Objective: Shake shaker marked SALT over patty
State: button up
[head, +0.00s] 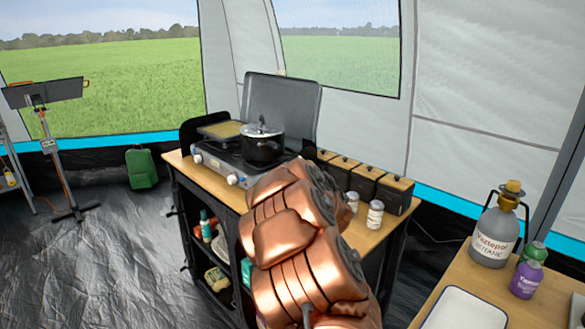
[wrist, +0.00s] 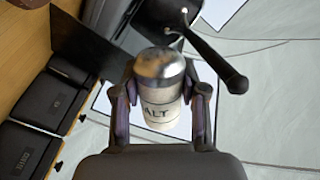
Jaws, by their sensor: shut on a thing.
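In the wrist view, my gripper (wrist: 163,98) is shut on a shaker (wrist: 160,112) with a rounded silver cap and a pale body. The letters "ALT" show on its side; the rest of the word is out of sight. One finger is on each side of the shaker. In the head view, my copper-coloured arm hides the gripper and the held shaker. I cannot make out a patty in either view.
A pot (head: 262,148) with a lid stands on the stove (head: 229,171), beside a flat tan surface (head: 221,129). Two silver-capped shakers (head: 375,215) (head: 352,202) stand near dark boxes (head: 366,182) on the counter. A pot handle (wrist: 214,62) shows close to my gripper.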

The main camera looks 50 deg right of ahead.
jog(key=shift+r, duration=0.1)
notch_tip(320, 180, up, 5)
jog(key=p, duration=0.4)
jog(key=shift+p, duration=0.4)
jog(key=shift+f, duration=0.25)
notch_tip(320, 180, down, 5)
jog(key=shift+r+b, duration=0.15)
jog(key=shift+b, duration=0.65)
jog(key=shift+r, duration=0.1)
